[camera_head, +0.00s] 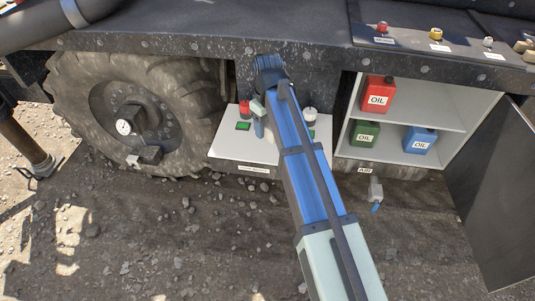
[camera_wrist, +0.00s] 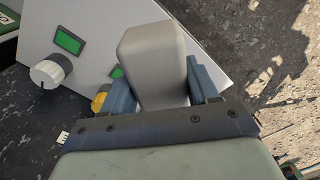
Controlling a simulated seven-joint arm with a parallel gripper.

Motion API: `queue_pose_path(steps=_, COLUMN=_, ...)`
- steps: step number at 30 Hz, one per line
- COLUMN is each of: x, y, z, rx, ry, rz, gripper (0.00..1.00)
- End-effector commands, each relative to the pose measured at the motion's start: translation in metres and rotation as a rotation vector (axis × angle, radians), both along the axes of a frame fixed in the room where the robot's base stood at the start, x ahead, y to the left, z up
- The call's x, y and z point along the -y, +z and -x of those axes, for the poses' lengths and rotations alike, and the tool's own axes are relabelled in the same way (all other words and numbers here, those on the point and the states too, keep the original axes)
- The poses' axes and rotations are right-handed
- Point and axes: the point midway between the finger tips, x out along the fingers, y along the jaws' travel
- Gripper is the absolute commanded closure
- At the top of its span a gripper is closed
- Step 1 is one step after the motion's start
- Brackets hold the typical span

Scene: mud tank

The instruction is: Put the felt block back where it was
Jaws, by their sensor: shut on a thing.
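A pale grey block with rounded edges, which looks like the felt block (camera_wrist: 152,50), stands up between the blue-grey fingers of my gripper (camera_wrist: 160,85) in the wrist view. The fingers are shut on its sides. In the head view my gripper (camera_head: 259,120) is over the white control panel (camera_head: 228,153), and my arm covers part of that panel. The block is mostly hidden there. In the wrist view the panel (camera_wrist: 100,35) lies behind the block; I cannot tell whether they touch.
The panel carries a red knob (camera_head: 245,109), a white knob (camera_head: 310,114) and green displays (camera_head: 243,126). A large tyre (camera_head: 75,85) stands left. Right is an open cabinet with red (camera_head: 377,95), green (camera_head: 365,134) and blue (camera_head: 420,140) oil cans, and a dark door (camera_head: 495,195).

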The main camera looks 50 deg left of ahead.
Motion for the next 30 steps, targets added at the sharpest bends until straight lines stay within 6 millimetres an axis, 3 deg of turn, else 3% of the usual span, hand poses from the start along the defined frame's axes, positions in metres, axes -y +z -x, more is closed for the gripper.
queue_pose_path(steps=5, x=0.0, y=-0.006, z=0.0, rx=0.0, ry=-0.001, rz=0.0, gripper=1.0)
queue_pose_path(steps=13, x=0.001, y=-0.042, z=0.0, rx=-0.001, ry=-0.001, rz=0.002, gripper=1.0)
queue_pose_path(steps=20, x=0.0, y=-0.058, z=0.0, rx=0.0, ry=-0.001, rz=0.0, gripper=1.0)
queue_pose_path(steps=30, x=0.0, y=-0.095, z=0.0, rx=0.0, ry=0.0, rz=-0.001, gripper=1.0)
